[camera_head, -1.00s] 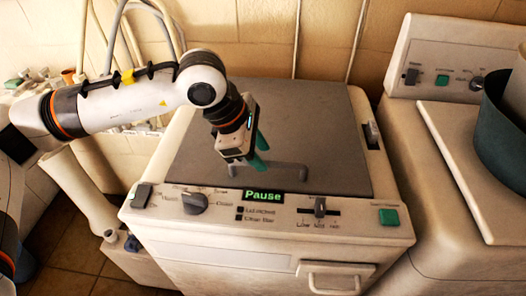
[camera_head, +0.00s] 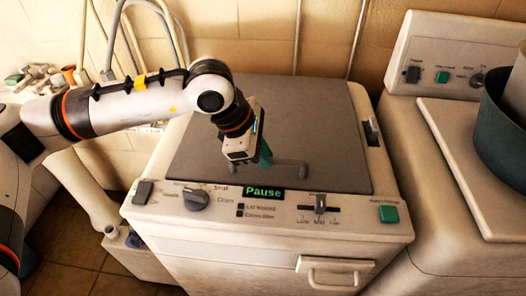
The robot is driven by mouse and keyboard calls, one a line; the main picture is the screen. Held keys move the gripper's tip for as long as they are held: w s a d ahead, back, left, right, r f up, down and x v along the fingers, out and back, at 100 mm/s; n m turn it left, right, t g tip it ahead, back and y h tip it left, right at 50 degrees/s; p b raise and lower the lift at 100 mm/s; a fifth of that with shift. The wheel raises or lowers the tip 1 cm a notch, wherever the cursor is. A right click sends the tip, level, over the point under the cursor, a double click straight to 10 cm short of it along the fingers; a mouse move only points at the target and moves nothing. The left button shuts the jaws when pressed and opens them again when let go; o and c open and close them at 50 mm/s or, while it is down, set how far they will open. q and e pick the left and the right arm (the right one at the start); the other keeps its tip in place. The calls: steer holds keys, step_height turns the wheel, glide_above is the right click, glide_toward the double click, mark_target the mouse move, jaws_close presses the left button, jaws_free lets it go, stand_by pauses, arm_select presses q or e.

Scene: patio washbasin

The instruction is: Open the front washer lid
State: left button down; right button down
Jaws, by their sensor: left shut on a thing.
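The front washer (camera_head: 230,248) is a cream machine with a flat grey lid (camera_head: 320,115) on top. The lid lies down flat, with no clear gap at its edge. A grey bar handle (camera_head: 293,165) stands near the lid's front edge. My left gripper (camera_head: 263,162) reaches down from the left with its green fingers at the handle, shut on it. The gripper body hides the handle's left part and some of the lid. The display on the front panel (camera_head: 264,192) reads "Pause". My right gripper is not in view.
The panel carries a round knob (camera_head: 196,199), a slider (camera_head: 320,202) and a green button (camera_head: 388,214). A second machine (camera_head: 450,120) stands close at the right, with a dark green tub (camera_head: 505,125) on it. A tiled wall with pipes is behind.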

arm_select(q)
steer(key=w+r+g+p, duration=0.1)
steer(key=w+r+p, duration=0.4)
steer(key=r, duration=0.6)
steer(key=w+r+g+p, duration=0.1)
steer(key=w+r+p, duration=0.5)
steer(key=r, duration=0.6)
steer(key=shift+w+n+g+p, duration=0.3)
steer(key=shift+p, duration=0.35)
steer(key=shift+a, duration=0.1)
